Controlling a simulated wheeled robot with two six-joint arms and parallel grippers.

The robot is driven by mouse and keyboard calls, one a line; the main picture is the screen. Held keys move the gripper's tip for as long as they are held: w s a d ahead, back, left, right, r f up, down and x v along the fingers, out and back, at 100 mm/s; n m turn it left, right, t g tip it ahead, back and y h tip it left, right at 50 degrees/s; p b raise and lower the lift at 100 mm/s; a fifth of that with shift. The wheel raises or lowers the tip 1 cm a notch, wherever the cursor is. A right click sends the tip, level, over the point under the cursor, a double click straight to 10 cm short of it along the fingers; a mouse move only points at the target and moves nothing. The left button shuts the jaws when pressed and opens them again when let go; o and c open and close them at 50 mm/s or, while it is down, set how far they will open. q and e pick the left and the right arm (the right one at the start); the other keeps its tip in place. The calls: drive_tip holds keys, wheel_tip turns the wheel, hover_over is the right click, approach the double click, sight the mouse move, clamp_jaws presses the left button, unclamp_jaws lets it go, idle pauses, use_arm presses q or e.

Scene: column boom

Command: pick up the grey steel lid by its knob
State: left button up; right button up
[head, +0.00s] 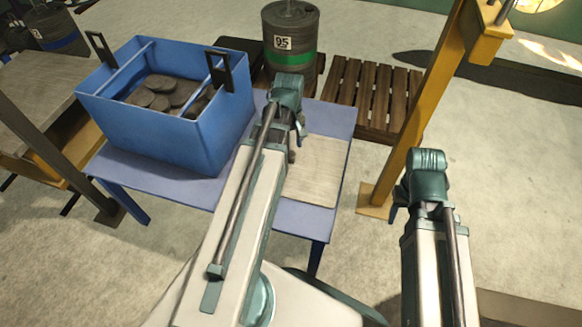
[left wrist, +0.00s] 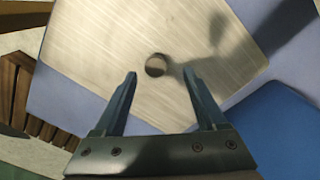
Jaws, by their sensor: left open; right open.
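The grey steel lid (head: 318,172) is a flat, square brushed plate lying on the blue table, partly hidden behind my left arm in the head view. In the left wrist view the lid (left wrist: 100,55) fills the upper middle, with its small round knob (left wrist: 155,65) near its centre. My left gripper (left wrist: 159,73) is open and empty above the lid, with the knob showing between its two fingertips. In the head view my left gripper (head: 293,152) points down at the lid. My right gripper (head: 396,212) hangs right of the table, open, its fingers mostly hidden by its wrist.
A blue crate (head: 190,143) with dark round discs (head: 160,85) stands left of the lid on the table (head: 335,118). Behind are a grey drum (head: 290,35) with a green band and a wooden pallet (head: 372,95). A yellow post (head: 415,110) rises at right.

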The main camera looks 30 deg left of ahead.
sight(291, 154)
use_arm(q)
drive_tip(key=shift+w+f+b, duration=0.25)
drive_tip(key=shift+f+b, duration=1.1)
drive_tip(key=shift+f, duration=0.2)
drive_tip(key=shift+w+f+b, duration=0.2)
drive_tip(key=shift+f+b, duration=1.15)
drive_tip(key=shift+f, duration=0.2)
drive_tip(key=shift+r, duration=0.1)
clamp_jaws()
